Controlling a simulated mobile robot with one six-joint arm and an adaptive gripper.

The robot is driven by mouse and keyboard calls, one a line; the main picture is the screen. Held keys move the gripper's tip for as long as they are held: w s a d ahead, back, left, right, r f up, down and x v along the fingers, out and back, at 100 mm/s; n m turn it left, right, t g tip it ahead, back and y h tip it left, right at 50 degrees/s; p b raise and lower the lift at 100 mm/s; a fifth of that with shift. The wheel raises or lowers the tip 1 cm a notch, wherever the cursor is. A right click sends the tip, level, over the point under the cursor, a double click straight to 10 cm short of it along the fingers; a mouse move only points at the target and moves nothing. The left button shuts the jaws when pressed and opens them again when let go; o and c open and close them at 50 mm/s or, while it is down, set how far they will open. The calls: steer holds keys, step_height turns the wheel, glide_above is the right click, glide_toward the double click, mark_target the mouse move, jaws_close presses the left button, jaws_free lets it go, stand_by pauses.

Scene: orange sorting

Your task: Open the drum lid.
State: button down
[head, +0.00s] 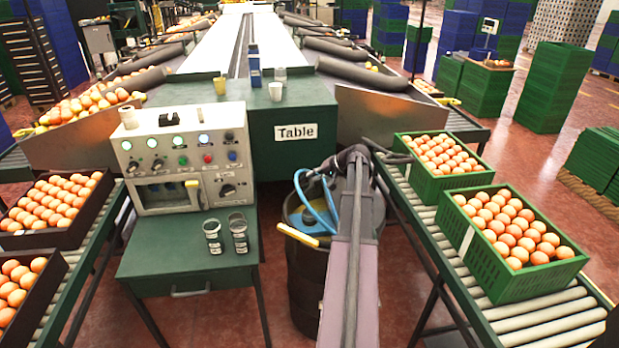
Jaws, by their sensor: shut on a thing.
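The dark drum (306,278) stands on the floor between the green side table and the right roller conveyor. Its top shows a grey lid (291,213) with a yellow bar (298,236) at the near left edge. My arm reaches over the drum's right side and hides much of it. The lid looks to lie on the drum; I see no clear gap.
The right roller conveyor (485,290) carries two green crates of oranges (512,283). A green cabinet marked "Table" (290,110) stands behind.

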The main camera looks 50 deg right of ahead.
steer(key=shift+s+d+r+p, duration=0.25)
steer(key=shift+s+d+r, duration=0.05)
steer(key=shift+s+d, duration=0.35)
steer(key=shift+s+d+r+p, duration=0.2)
steer(key=shift+s+d+r, duration=0.1)
steer(key=shift+s+d, duration=0.3)
